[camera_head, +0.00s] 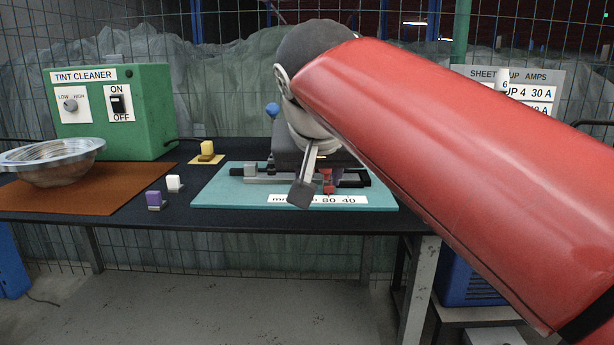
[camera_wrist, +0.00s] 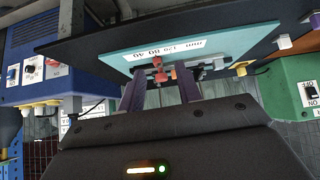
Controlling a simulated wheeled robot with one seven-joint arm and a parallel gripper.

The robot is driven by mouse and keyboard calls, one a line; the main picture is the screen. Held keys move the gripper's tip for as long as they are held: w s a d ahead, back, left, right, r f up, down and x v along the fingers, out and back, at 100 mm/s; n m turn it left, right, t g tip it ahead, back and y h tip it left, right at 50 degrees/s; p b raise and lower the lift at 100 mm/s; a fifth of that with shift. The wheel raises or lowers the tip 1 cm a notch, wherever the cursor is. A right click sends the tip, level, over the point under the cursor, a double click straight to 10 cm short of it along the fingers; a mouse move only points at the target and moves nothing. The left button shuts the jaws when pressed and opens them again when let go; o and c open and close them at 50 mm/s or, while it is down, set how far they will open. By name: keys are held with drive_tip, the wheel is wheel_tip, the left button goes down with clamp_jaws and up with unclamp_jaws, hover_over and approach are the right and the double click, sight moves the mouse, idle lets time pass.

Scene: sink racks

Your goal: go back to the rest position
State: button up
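My gripper (camera_wrist: 160,82) shows its two dark fingers spread apart in the wrist view. A small red piece (camera_wrist: 159,68) appears beyond the gap between them; I see no finger touching it. In the head view my red arm reaches in from the right, and a grey fingertip hangs over the front part of the teal mat (camera_head: 226,193). The red piece also shows there (camera_head: 328,185), just right of that fingertip, on a rail device (camera_head: 280,180). My wrist hides the back of this device.
A green tint cleaner box (camera_head: 140,110) stands back left. A metal bowl (camera_head: 52,165) sits on a brown mat (camera_head: 110,195). Purple (camera_head: 154,199), white (camera_head: 174,183) and yellow (camera_head: 207,148) blocks stand left of the teal mat. A blue box (camera_wrist: 40,75) with knobs shows in the wrist view.

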drive_tip(key=s+d+f+g, duration=0.1)
drive_tip(key=s+d+f, duration=0.3)
drive_tip(key=f, duration=0.5)
drive_tip(key=s+d+f+g, duration=0.1)
drive_tip(key=s+d+f, duration=0.4)
drive_tip(key=s+f, duration=0.2)
drive_tip(key=s+d+f+g, duration=0.1)
drive_tip(key=s+d+f, duration=0.3)
drive_tip(key=f, duration=0.7)
drive_tip(key=shift+s+d, duration=0.3)
drive_tip(key=shift+s, duration=0.8)
drive_tip(key=shift+c, duration=0.4)
